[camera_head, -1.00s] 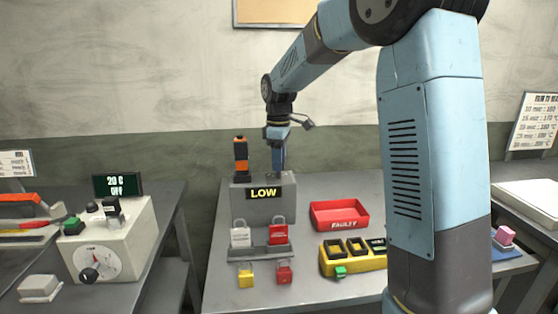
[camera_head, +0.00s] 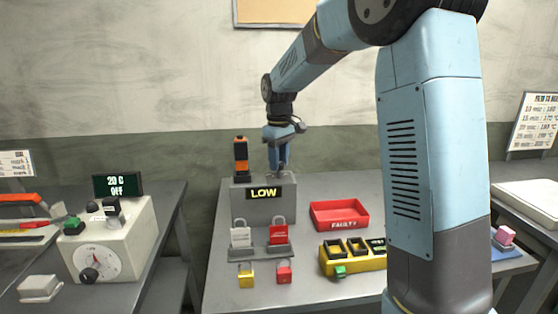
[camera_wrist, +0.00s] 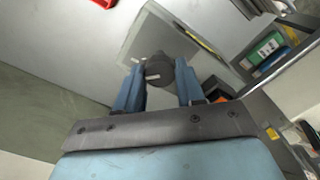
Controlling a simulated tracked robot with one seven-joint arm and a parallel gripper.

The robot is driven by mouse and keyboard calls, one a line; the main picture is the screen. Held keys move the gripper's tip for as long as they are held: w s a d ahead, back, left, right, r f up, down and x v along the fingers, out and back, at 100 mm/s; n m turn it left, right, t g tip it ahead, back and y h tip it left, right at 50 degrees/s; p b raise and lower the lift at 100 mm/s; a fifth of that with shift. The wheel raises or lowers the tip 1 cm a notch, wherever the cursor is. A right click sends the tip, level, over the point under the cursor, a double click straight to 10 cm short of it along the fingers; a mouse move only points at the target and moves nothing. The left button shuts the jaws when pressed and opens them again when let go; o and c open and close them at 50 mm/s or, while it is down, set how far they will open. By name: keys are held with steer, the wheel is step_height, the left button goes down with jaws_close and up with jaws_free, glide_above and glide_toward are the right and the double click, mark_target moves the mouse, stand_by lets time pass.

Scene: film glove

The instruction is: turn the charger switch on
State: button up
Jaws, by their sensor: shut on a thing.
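The yellow charger (camera_head: 355,260) sits on the middle table with dark slots, a small display and a green switch (camera_head: 340,271) at its front left. My gripper (camera_head: 278,170) is away from it, pointing down at the top of the grey box (camera_head: 283,205) whose sign reads LOW. In the wrist view, my two blue fingers are closed around a dark round knob (camera_wrist: 158,72) with a white mark on top of that box. The charger's right end is hidden behind my arm.
A red FAULTY tray (camera_head: 340,224) stands behind the charger. White and red padlocks stand in front of the grey box, with yellow and red ones nearer. An orange-black lamp (camera_head: 241,157) stands left of my gripper. A dial unit (camera_head: 112,245) is on the left table.

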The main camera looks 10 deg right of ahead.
steer(key=shift+w+r, duration=0.1)
steer(key=o, duration=1)
steer(key=shift+o, duration=0.2)
step_height(320, 180, up, 14)
steer(key=shift+f, duration=0.25)
